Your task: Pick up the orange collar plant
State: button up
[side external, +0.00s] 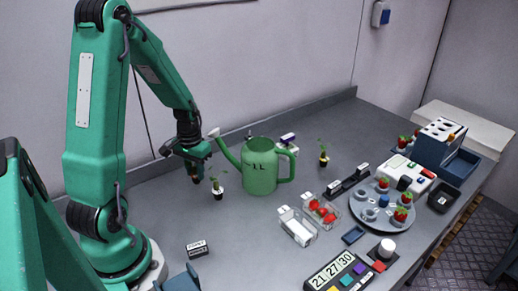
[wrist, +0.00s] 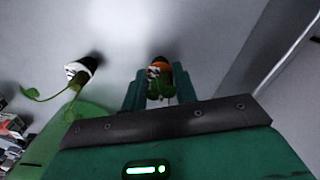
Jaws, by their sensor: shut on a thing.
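The orange collar plant (wrist: 160,66) sits between the two fingers of my gripper (wrist: 158,88) in the wrist view. Its dark base points away from the palm and its green leaves lie between the fingers. My gripper is shut on it. In the side external view my gripper (side external: 188,160) hangs above the table, left of the watering can, and the plant in it is too small and dark to make out well. A white collar plant (side external: 217,191) stands upright on the table just below and right of my gripper; it also shows in the wrist view (wrist: 85,67).
A green watering can (side external: 260,170) stands right of my gripper, its spout reaching toward it. A yellow collar plant (side external: 323,159) stands beyond it. Clear berry boxes (side external: 297,228), a round grey tray (side external: 368,222) and a small labelled block (side external: 197,248) are nearby. The front-middle table is mostly clear.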

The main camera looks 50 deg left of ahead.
jog(key=shift+r, duration=0.8)
jog(key=r, duration=0.1)
jog(key=d+r, duration=0.1)
jog(key=r, duration=0.1)
jog(key=shift+w, duration=0.1)
jog(key=d+r, duration=0.6)
jog(key=d, duration=0.4)
jog(key=shift+w+d, duration=0.3)
jog(key=shift+w, duration=0.15)
jog(key=shift+r, duration=0.1)
